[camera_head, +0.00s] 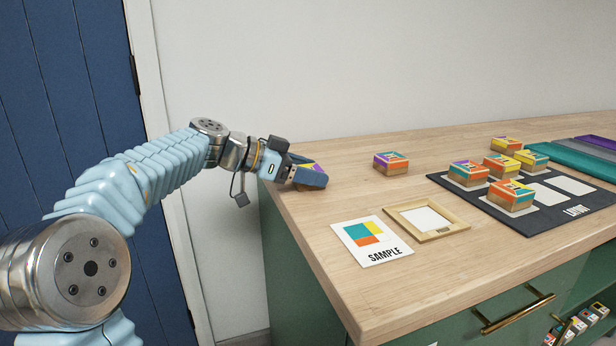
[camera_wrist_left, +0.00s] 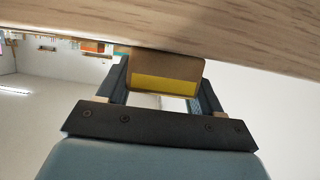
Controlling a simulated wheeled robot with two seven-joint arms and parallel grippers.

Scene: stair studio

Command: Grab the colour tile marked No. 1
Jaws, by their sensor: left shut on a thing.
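My left gripper (camera_head: 308,175) is shut on a colour tile (camera_head: 309,167) at the left edge of the wooden counter. The tile's top shows purple and yellow; no number on it is readable. In the left wrist view the held tile (camera_wrist_left: 165,68) shows a brown block side with a yellow band, between the two fingers (camera_wrist_left: 162,88). It is close to the counter surface; I cannot tell if it touches. Another colour tile (camera_head: 390,163) sits alone to the right of the gripper. My right gripper is not in view.
A sample card (camera_head: 372,254) and an empty wooden frame (camera_head: 403,210) lie near the front edge. A dark layout mat (camera_head: 545,222) at right bears several colour tiles. Teal and purple trays (camera_head: 580,158) lie behind. Bare counter (camera_head: 345,190) separates gripper and frame. A drawer handle (camera_head: 515,311) projects below.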

